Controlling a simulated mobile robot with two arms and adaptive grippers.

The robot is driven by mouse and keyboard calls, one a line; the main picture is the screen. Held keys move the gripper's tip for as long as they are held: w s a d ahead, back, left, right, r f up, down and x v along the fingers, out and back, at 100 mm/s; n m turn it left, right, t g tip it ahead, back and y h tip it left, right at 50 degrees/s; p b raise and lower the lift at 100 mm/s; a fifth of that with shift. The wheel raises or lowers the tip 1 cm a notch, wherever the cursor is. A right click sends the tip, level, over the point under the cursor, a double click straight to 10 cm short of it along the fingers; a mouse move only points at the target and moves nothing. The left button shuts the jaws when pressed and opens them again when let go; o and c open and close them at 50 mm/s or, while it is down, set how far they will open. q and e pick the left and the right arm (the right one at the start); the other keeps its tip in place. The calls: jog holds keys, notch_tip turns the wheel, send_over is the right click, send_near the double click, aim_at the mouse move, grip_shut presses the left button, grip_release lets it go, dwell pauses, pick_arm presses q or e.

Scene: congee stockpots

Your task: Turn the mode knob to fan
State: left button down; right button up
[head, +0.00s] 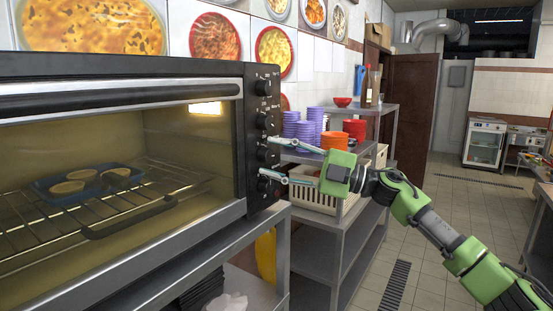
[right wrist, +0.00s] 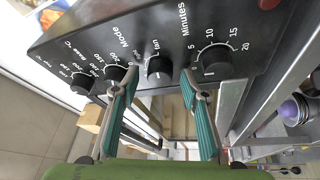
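The black toaster oven (head: 120,68) stands at the left with its knob panel on the right side of its front. The mode knob (right wrist: 159,71) is third from the left in the right wrist view, with "Mode" and "fan" printed by it; it also shows in the head view (head: 263,154). My right gripper (right wrist: 153,82) is open, its two teal fingers spread to either side of the mode knob, with gaps visible. In the head view my right gripper (head: 268,157) reaches the panel from the right. My left gripper is out of view.
The minutes knob (right wrist: 214,62) and a temperature knob (right wrist: 114,74) flank the mode knob closely. A blue muffin tray (head: 88,184) sits on the oven rack. A steel shelf (head: 340,160) with purple cups (head: 291,126) and a white basket (head: 318,199) stands behind my right gripper.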

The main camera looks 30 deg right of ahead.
aim_at(271, 158)
jog(key=shift+v, duration=1.65)
jog(key=v, duration=0.8)
jog(key=shift+s+d, duration=0.25)
jog(key=shift+s, duration=0.05)
jog(key=shift+f, duration=0.1)
